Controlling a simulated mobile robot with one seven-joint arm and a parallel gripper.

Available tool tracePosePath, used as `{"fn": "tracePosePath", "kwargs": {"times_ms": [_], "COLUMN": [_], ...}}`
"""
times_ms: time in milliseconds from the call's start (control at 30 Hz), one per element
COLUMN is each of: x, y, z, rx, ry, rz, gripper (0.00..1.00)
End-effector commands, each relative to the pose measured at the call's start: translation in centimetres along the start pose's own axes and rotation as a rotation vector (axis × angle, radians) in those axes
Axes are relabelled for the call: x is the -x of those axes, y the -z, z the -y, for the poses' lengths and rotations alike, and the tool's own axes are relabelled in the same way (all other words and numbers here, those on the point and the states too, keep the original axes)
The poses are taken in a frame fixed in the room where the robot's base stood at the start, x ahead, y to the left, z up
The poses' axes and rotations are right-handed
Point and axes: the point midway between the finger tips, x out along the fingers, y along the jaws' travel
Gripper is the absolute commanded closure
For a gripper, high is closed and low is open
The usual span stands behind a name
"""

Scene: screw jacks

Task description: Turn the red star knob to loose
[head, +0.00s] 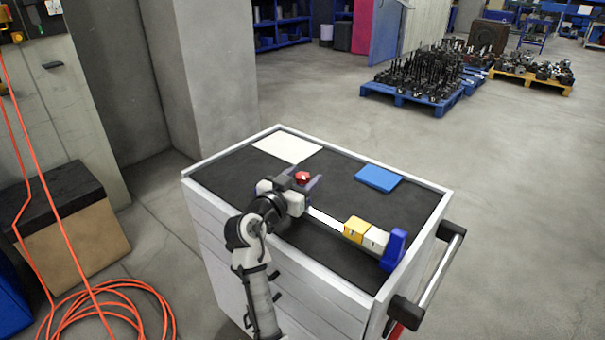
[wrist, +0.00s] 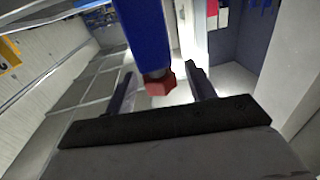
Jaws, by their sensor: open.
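The red star knob (head: 302,178) shows between the two dark purple fingers of my gripper (head: 304,180), above the cart top. In the wrist view the red knob (wrist: 159,84) sits at the end of a blue upright part (wrist: 146,36), between the spread fingers of my gripper (wrist: 160,78). The fingers are open, with a visible gap on each side of the knob. I cannot tell the knob's turn angle or how deep it lies between the fingers. My gripper hides the left end of the jack.
A white bar (head: 325,218) runs right to a yellow block (head: 355,229), a white block (head: 376,239) and a blue end piece (head: 394,250). A white sheet (head: 287,147) and a blue slab (head: 379,178) lie on the cart (head: 225,180). The black top between them is clear.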

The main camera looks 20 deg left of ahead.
Motion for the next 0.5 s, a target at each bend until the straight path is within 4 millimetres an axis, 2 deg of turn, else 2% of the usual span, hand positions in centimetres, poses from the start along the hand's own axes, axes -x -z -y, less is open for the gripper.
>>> {"fn": "tracePosePath", "kwargs": {"times_ms": [333,500], "x": [-0.43,-0.41], "y": [-0.05,-0.05], "z": [-0.01,-0.01], "rx": [0.0,0.0], "ry": [0.0,0.0], "rz": [0.0,0.0], "gripper": [0.45,0.67]}}
